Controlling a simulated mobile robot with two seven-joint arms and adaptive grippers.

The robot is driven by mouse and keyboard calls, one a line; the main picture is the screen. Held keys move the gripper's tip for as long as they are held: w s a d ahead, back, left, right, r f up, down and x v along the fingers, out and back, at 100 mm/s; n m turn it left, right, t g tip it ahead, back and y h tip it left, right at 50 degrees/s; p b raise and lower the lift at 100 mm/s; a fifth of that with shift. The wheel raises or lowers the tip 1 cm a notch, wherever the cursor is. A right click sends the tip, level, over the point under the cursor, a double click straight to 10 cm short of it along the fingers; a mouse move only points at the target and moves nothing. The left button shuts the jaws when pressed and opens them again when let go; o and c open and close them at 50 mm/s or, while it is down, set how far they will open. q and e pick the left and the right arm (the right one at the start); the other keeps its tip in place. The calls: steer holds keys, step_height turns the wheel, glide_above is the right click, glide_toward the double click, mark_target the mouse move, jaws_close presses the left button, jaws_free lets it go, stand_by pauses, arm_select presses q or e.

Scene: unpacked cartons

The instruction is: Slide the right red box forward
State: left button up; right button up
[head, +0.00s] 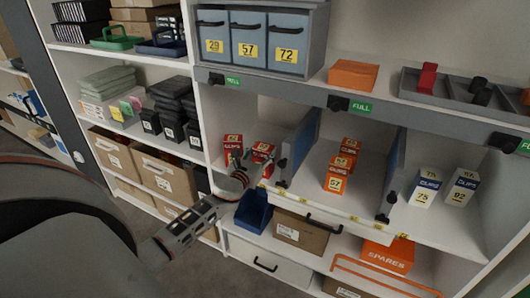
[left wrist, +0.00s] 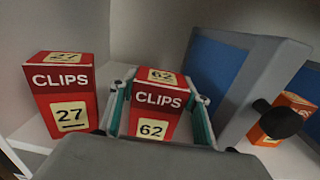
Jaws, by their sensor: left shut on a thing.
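Two red CLIPS boxes stand upright in the left compartment of the white shelf. The right red box (left wrist: 160,112), marked 62, is between the fingers of my left gripper (left wrist: 160,122), which is shut on its sides. This box also shows in the head view (head: 264,151), partly covered by the gripper (head: 245,163). The left red box (left wrist: 65,93), marked 27, stands to the left, apart from the gripper; it also shows in the head view (head: 232,143). The lower part of the held box is hidden by the gripper body. My right gripper is not in view.
A blue-grey divider (head: 300,147) stands close to the right of the held box. Beyond it are several orange boxes (head: 336,182), then a second divider (head: 396,172) and white-and-blue boxes (head: 425,187). A blue bin (head: 253,212) sits below the shelf.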

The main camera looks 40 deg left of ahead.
arm_select(q)
steer(key=shift+s, duration=0.15)
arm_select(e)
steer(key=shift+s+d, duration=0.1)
arm_select(q)
steer(key=o, duration=1.3)
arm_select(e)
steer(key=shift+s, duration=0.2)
arm_select(q)
steer(key=v, duration=1.2)
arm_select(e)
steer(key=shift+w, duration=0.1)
